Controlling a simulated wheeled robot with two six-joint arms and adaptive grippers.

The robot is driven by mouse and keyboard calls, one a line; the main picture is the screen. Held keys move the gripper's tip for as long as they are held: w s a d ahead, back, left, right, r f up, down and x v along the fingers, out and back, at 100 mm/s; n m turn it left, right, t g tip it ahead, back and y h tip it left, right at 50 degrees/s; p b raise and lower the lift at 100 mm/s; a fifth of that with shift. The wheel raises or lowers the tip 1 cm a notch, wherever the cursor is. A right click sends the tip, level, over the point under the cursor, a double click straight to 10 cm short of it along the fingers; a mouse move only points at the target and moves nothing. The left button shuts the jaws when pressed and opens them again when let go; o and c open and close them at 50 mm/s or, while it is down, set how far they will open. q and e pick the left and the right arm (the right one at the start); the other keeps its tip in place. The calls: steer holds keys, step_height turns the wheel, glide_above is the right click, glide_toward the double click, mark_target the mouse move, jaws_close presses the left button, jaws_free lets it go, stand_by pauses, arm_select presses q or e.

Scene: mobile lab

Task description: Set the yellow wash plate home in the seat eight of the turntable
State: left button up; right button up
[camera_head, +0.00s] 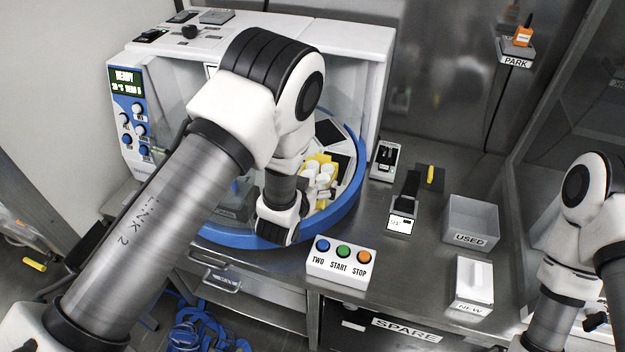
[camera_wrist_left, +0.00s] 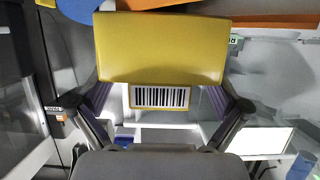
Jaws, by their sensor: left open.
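The yellow wash plate (camera_wrist_left: 161,50) fills the upper middle of the left wrist view, with a barcode label on its near side. The fingers of my left gripper (camera_wrist_left: 160,108) stand open on either side of the barcode. In the head view, yellow parts (camera_head: 326,160) show on the turntable (camera_head: 352,200), beside my left gripper (camera_head: 318,192) and partly behind its arm. The turntable has a blue rim and dark sections. My arm hides much of it, and I cannot read any seat number. My right arm shows at the right edge; its gripper is not visible.
The turntable sits inside a white machine (camera_head: 340,45) with a display panel (camera_head: 128,90). A button box (camera_head: 341,262) stands in front. To the right are a small dark device (camera_head: 404,200), a USED bin (camera_head: 470,222) and a NEW box (camera_head: 473,283).

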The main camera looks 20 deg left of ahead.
arm_select(q)
steer(key=b+v, duration=0.1)
steer(key=v, duration=0.5)
steer(key=shift+s+r, duration=0.15)
steer(key=shift+s, duration=0.15)
steer(key=shift+s+r, duration=0.15)
steer(key=shift+s, duration=0.1)
